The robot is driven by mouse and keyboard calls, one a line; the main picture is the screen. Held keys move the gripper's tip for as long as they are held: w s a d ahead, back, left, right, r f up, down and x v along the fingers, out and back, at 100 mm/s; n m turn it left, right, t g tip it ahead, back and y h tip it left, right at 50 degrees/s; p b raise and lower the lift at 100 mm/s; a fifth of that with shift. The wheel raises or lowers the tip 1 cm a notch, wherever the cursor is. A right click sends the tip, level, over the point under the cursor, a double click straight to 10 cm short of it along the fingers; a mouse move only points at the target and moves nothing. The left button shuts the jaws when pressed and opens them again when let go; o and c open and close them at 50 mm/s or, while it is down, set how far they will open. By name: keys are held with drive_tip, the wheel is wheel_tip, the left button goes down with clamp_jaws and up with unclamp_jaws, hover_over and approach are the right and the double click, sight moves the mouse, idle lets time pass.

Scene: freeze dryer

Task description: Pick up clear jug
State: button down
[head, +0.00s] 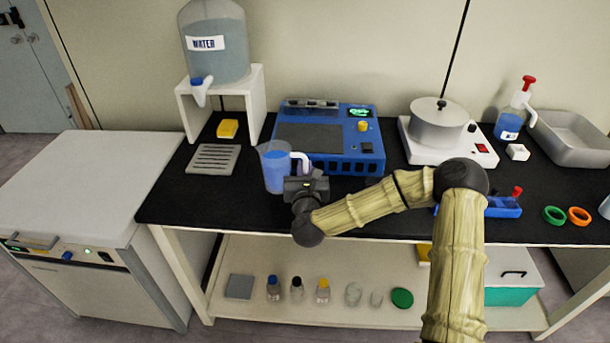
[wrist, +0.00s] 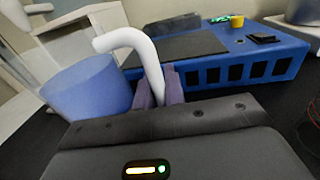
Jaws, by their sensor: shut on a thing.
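The clear jug (head: 273,168) looks bluish and has a white handle (head: 299,158). It is on or just above the black bench top, in front of the blue machine's left end; I cannot tell whether its base touches the bench. My gripper (head: 304,178) is at the jug's right side, shut on the handle. In the wrist view the jug (wrist: 92,88) is at the left and looks tilted with the camera. The white handle (wrist: 148,62) curves down between my two fingers (wrist: 160,88). The lower part of the jug is hidden in the wrist view.
The blue machine (head: 362,140) stands close behind the jug. A water container (head: 215,55) on a white stand (head: 258,95) is at the back left. A grey slotted plate (head: 212,159) and a yellow block (head: 228,128) lie left. The bench's front left is clear.

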sight(306, 160)
drive_tip(key=shift+r, duration=2.55)
drive_tip(key=shift+f, duration=0.1)
